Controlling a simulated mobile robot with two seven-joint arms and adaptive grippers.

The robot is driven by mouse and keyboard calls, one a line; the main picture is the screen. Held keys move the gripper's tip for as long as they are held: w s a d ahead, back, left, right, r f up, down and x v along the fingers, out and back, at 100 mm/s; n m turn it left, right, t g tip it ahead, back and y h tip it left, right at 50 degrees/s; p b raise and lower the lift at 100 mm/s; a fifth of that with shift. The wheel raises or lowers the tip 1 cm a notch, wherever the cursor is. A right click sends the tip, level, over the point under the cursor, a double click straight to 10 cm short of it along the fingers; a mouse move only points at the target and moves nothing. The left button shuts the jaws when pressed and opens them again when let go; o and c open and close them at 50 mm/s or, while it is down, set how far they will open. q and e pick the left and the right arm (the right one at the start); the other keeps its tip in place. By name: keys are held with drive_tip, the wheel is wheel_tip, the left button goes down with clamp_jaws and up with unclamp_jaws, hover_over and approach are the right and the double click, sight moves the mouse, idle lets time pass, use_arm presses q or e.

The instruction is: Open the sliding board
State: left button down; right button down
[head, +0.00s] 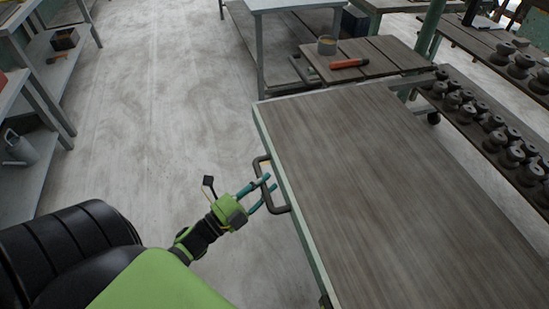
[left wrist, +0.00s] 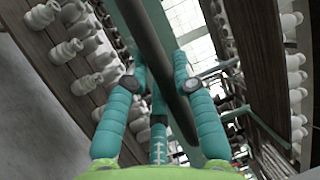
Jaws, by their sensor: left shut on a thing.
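The sliding board (head: 375,185) is a wide grey-brown wooden panel with a pale green edge, filling the right middle of the head view. A dark U-shaped handle (head: 279,210) sticks out from its left edge. My left gripper (head: 268,186) has teal fingers and is shut on this handle, reaching it from the left. In the left wrist view the handle (left wrist: 156,55) is a dark bar running between the teal fingers (left wrist: 158,85). Part of the handle is hidden by the fingers. My right gripper is in neither view.
Behind the board stands a low wooden table (head: 385,58) with an orange-handled tool (head: 349,63) and a small tub (head: 327,45). Grey shelving (head: 40,165) stands at left. The concrete floor (head: 165,110) between is clear.

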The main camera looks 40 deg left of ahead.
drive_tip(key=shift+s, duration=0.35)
use_arm(q)
drive_tip(key=c, duration=1.3)
unclamp_jaws()
drive_tip(key=shift+o, duration=0.2)
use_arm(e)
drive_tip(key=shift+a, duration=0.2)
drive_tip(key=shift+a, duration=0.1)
use_arm(q)
drive_tip(key=shift+s+f, duration=0.1)
drive_tip(key=shift+s, duration=0.05)
drive_tip(key=v, duration=1.2)
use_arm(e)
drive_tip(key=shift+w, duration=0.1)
